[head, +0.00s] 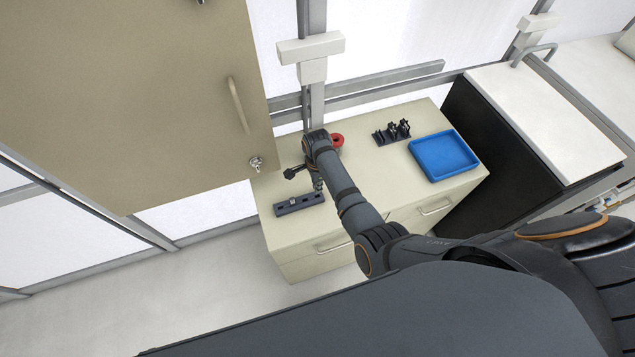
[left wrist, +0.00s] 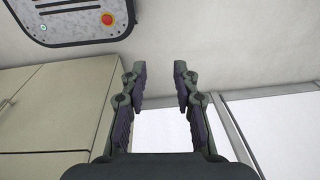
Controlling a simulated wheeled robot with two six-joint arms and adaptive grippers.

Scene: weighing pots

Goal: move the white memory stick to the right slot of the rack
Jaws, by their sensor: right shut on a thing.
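The rack (head: 284,210) is a dark narrow bar lying on the left part of the cabinet top. A small pale-grey piece (head: 293,202) stands at about its middle; I cannot tell what it is. My right gripper (head: 319,187) points down over the right end of the rack. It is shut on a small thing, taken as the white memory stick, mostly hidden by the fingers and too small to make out. I cannot tell whether it touches the rack. My left gripper (left wrist: 160,75) is open and empty in the left wrist view, far from the rack.
A red round thing (head: 337,140) lies behind my right arm. A dark holder with several upright pieces (head: 392,131) and a blue tray (head: 443,139) stand further right. A beige wall cupboard (head: 180,110) hangs at upper left. The cabinet top around the rack is mostly clear.

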